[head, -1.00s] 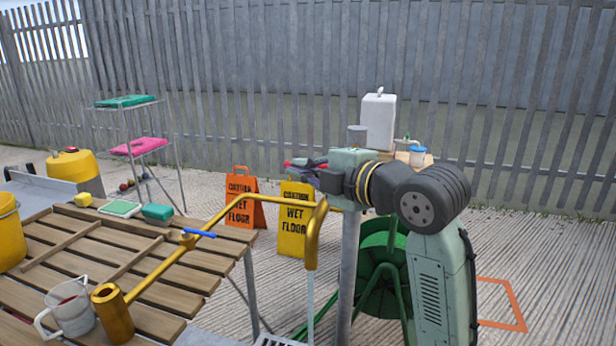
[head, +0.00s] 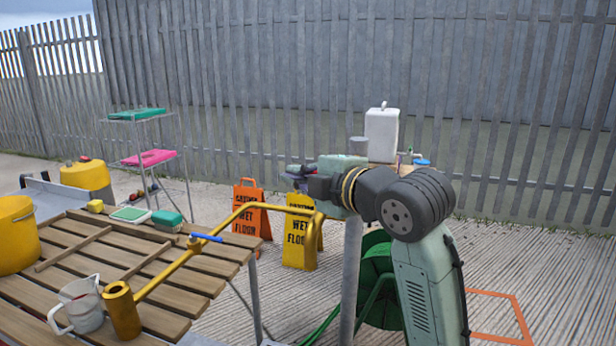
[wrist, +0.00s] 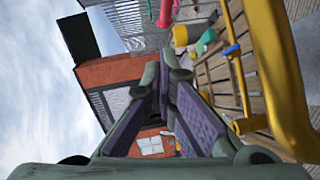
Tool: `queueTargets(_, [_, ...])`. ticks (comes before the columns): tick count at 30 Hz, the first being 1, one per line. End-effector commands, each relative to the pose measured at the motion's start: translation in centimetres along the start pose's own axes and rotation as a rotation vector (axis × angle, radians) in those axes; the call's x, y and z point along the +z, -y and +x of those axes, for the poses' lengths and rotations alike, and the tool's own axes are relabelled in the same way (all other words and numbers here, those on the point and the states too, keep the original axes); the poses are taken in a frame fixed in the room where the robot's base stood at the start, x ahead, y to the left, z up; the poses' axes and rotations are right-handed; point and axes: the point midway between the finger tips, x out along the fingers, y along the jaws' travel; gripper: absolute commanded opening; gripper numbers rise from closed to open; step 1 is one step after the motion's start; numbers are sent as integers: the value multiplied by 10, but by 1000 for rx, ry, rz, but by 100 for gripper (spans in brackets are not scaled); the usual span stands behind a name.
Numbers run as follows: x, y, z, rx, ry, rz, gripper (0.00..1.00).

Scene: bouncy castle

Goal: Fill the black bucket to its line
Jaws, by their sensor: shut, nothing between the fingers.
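I see no black bucket in either view. A brass tap pipe with a blue lever (head: 206,238) runs along the slatted table, and its spout (head: 316,232) hangs beyond the table's right edge. The blue lever also shows in the wrist view (wrist: 231,50). A clear jug (head: 80,303) with a handle stands at the table's front, beside the pipe's thick brass end (head: 122,310). My gripper (head: 292,175) is out past the table, behind the spout in the head view. In the wrist view its fingers (wrist: 164,72) meet with nothing between them.
A yellow bucket (head: 14,235) stands at the left of the slatted table (head: 130,268), with sponges and a brush (head: 167,219) behind. Two wet floor signs (head: 299,242) and a green hose reel (head: 377,270) stand beyond. Open ground lies right.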

Motion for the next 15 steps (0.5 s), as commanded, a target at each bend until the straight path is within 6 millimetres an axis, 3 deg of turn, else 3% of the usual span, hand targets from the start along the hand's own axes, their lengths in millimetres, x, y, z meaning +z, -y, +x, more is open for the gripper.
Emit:
queueTargets(9, [-7, 2, -67, 2, 2, -2, 0])
queueTargets(15, [-10, 2, -92, 0, 1, 0, 0])
